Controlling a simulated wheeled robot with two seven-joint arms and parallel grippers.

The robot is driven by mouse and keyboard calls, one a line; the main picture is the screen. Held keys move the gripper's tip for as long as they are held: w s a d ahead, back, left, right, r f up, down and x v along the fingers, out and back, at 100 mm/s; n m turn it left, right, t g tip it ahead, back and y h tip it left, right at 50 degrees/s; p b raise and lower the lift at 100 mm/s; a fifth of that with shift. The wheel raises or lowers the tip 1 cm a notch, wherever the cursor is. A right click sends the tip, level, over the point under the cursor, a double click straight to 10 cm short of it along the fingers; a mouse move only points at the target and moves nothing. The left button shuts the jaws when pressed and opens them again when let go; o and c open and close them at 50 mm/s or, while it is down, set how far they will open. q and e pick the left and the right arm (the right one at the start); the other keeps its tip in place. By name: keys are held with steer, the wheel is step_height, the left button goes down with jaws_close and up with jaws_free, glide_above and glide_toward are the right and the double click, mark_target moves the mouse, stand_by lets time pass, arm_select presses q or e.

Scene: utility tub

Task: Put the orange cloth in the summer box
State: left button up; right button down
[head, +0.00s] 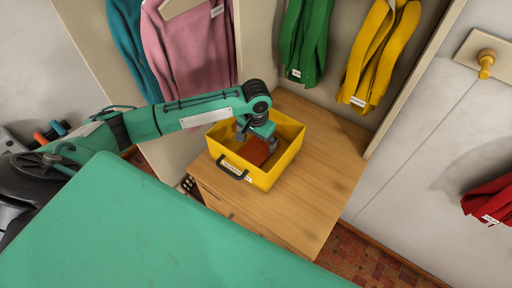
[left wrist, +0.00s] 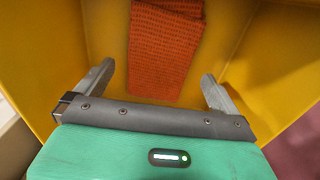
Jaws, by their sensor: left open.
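The orange cloth (left wrist: 165,45) lies folded flat inside the yellow box, on its floor, as the left wrist view shows. It also shows in the head view (head: 255,151), partly hidden by my gripper. The yellow box (head: 284,160) has a dark handle and a label on its front that I cannot read for certain. My left gripper (left wrist: 160,85) is open, its two fingers spread apart with nothing between them. It points down into the box above the cloth; in the head view it also shows (head: 256,143). My right gripper is not in view.
The box stands on a wooden cabinet top (head: 318,190), clear to its right. Pink (head: 190,50), teal, green (head: 305,40) and yellow (head: 376,55) garments hang behind it. A red garment (head: 490,200) hangs at the far right, below a brass knob (head: 486,62).

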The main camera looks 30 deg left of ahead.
mark_target(256, 149)
arm_select(q)
step_height(256, 149, up, 8)
steer(key=b, duration=0.1)
steer(key=shift+b, duration=0.3)
